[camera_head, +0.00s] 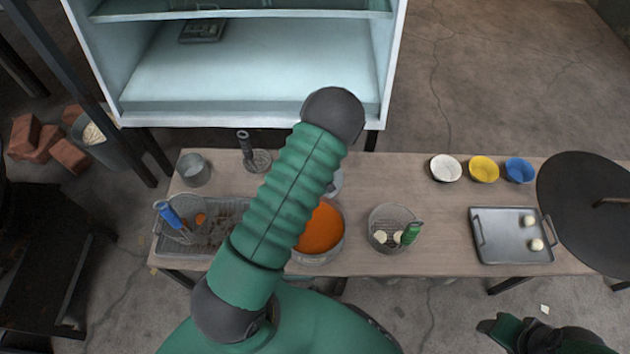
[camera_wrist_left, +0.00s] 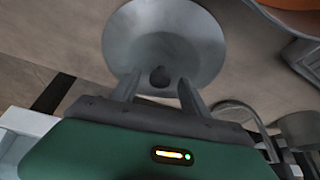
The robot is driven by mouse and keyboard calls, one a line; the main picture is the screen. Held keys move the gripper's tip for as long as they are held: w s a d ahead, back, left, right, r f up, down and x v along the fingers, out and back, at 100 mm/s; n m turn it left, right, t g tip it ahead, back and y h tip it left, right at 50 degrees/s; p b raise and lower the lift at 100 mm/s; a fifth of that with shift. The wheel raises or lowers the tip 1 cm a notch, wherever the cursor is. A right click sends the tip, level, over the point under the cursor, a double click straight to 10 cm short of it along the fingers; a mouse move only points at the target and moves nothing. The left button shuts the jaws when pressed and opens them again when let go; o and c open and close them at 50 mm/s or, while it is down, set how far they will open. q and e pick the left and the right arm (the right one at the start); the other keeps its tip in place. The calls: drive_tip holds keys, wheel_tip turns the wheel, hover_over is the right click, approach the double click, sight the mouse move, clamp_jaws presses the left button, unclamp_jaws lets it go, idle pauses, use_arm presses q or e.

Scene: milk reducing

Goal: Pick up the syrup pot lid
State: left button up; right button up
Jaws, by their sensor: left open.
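The syrup pot lid (camera_wrist_left: 190,50) is a round grey disc with a small dark knob (camera_wrist_left: 159,76) in the left wrist view. My left gripper (camera_wrist_left: 158,92) is open, with one finger on each side of the knob in that view; whether they touch it I cannot tell. In the head view only a grey edge of what looks like the lid (camera_head: 336,184) shows beside my left arm, which hides the rest and the left gripper. The pot of orange syrup (camera_head: 322,229) stands in front of it, partly hidden. My right gripper (camera_head: 490,326) is low at the right, its fingers unclear.
The wooden table (camera_head: 440,220) holds a wire basket (camera_head: 170,243), a grey cup (camera_head: 194,169), a masher-like tool (camera_head: 258,160), a strainer pot (camera_head: 380,222), three bowls and a metal tray (camera_head: 484,245) with two white balls. A dark disc (camera_head: 580,195) overhangs the right end. A shelf cabinet (camera_head: 240,85) stands behind.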

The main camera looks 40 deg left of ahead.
use_arm(q)
drive_tip(key=shift+c, duration=0.7)
clamp_jaws()
